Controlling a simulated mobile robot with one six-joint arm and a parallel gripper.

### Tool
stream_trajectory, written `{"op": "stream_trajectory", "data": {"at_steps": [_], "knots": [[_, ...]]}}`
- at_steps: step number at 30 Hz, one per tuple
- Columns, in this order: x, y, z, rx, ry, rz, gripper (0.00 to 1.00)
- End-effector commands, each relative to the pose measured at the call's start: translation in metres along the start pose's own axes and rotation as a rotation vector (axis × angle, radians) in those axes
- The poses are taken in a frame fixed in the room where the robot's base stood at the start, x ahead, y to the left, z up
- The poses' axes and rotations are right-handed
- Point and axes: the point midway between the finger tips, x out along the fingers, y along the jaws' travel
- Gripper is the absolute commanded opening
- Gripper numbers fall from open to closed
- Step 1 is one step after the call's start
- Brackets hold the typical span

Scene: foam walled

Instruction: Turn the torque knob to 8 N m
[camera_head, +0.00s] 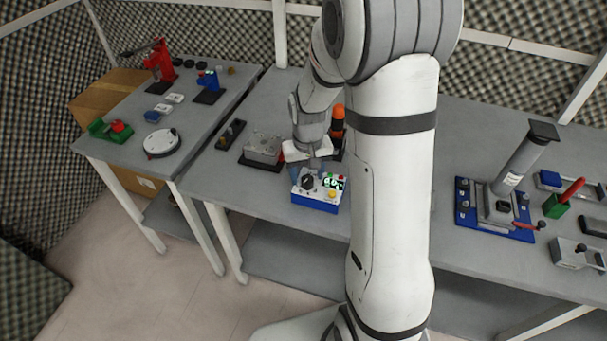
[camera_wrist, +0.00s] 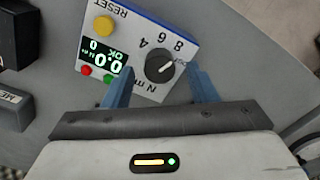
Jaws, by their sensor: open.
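The torque box (camera_head: 318,203) is a white-topped box with a blue base on the bench. Its black torque knob (camera_wrist: 160,67) also shows in the head view (camera_head: 307,182). The panel is upside down in the wrist view, with 4, 6, 8 and "N m" printed around the knob. A thin light mark shows on the knob, but which number it points to is hard to tell. My gripper (camera_wrist: 160,72) is open, with one blue finger on each side of the knob and gaps between. In the head view my gripper (camera_head: 308,163) is over the box.
The box has a lit display (camera_wrist: 103,62) reading 0.0 and OK, a yellow RESET button (camera_wrist: 103,26), and small red and green buttons. A grey metal block (camera_head: 263,147) and an orange-topped item (camera_head: 338,120) stand close by. A lever press (camera_head: 497,208) stands further right.

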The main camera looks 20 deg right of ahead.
Motion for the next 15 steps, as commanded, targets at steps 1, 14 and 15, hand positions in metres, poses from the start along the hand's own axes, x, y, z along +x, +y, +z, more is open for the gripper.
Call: {"op": "stream_trajectory", "data": {"at_steps": [1,14,15], "knots": [[-0.008,0.000,-0.001,0.000,0.005,0.000,0.53],[-0.068,0.000,-0.002,0.000,0.004,0.000,0.53],[-0.070,0.000,-0.002,-0.001,0.004,0.000,0.53]]}}
